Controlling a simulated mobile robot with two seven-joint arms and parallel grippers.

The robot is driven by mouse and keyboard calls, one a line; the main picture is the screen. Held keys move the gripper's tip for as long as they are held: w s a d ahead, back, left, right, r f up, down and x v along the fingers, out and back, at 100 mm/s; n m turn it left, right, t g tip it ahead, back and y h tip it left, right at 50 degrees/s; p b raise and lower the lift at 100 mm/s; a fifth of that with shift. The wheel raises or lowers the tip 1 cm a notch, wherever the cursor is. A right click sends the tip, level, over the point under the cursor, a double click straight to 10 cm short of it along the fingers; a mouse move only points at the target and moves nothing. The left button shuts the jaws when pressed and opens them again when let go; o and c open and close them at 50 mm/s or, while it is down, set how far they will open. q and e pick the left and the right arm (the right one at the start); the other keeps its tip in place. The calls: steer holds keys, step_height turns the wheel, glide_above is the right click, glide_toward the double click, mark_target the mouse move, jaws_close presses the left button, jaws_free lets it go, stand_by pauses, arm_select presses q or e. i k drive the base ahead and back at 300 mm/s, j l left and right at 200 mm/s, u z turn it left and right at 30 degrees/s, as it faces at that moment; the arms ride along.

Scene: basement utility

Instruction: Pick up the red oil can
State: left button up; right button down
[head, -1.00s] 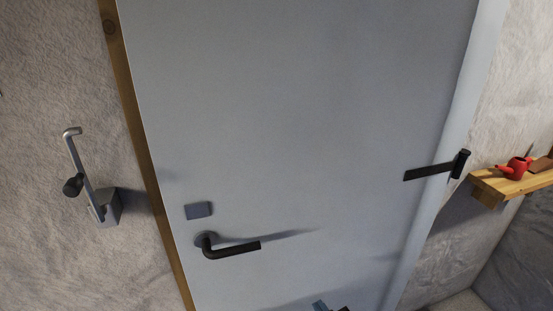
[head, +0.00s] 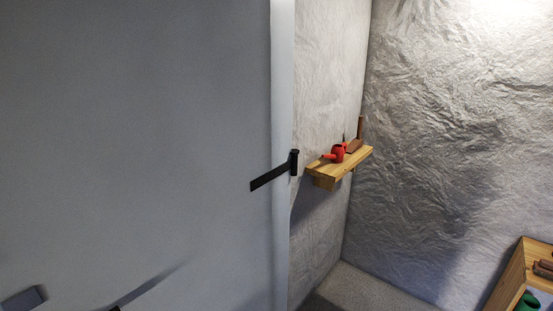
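The red oil can (head: 338,153) stands on a small wooden wall shelf (head: 322,171) right of the door, in the middle of the head view. Its spout points left. It is small and far off in the picture. Brown things stand just behind it on the same shelf.
A large grey door (head: 140,130) fills the left half, with a black hinge strap (head: 270,177) near its right edge. A rough stone wall (head: 460,120) is at right. A wooden shelf unit (head: 507,275) holding brown and green things stands at lower right. Bare floor (head: 365,290) shows between.

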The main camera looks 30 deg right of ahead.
mark_target(338, 151)
steer(key=z, duration=1.5)
steer(key=i+l+z, duration=0.1)
steer(key=i+l, duration=0.95)
